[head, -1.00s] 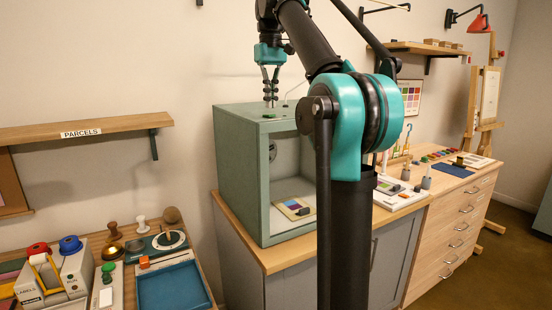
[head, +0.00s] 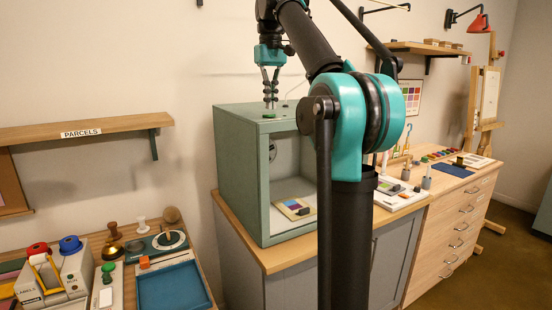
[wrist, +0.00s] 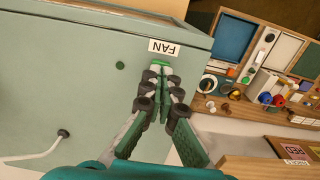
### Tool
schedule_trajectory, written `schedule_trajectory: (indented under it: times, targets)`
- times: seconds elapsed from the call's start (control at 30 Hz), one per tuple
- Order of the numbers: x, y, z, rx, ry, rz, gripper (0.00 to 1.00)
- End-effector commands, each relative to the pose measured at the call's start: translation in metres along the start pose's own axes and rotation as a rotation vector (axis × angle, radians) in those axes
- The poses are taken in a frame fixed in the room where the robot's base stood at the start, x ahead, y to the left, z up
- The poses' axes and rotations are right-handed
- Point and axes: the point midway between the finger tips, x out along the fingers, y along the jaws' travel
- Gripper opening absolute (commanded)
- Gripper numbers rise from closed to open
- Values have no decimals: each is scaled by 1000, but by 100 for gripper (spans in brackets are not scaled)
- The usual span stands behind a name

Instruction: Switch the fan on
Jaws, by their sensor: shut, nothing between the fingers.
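The grey-green box (head: 236,178) stands on the wooden counter, open at the front. Its top bears a white label (wrist: 165,48) reading FAN, upside down in the wrist view. A bright green switch part (wrist: 160,64) shows beside the label, partly hidden by my fingertips. A small dark green round spot (wrist: 120,65) is left of it. My gripper (head: 270,104) points down at the box top. Its fingers (wrist: 158,80) are shut and empty, with the tips at the bright green part; I cannot tell whether they touch it. A small round fan-like shape (head: 273,151) shows inside the box.
A bent pale rod (wrist: 35,156) rises from the box top. Inside the box lies a small colour card (head: 294,209). A wall shelf (head: 85,130) and a side table with a blue tray (head: 172,288) are at left. Drawers (head: 452,225) stand at right.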

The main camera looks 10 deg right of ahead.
Motion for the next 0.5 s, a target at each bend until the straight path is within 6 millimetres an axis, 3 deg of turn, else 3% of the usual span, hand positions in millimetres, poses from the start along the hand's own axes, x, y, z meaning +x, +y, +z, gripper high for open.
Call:
schedule_trajectory:
  times: [0.5]
  targets:
    - [7,0,0,0,0,0,0]
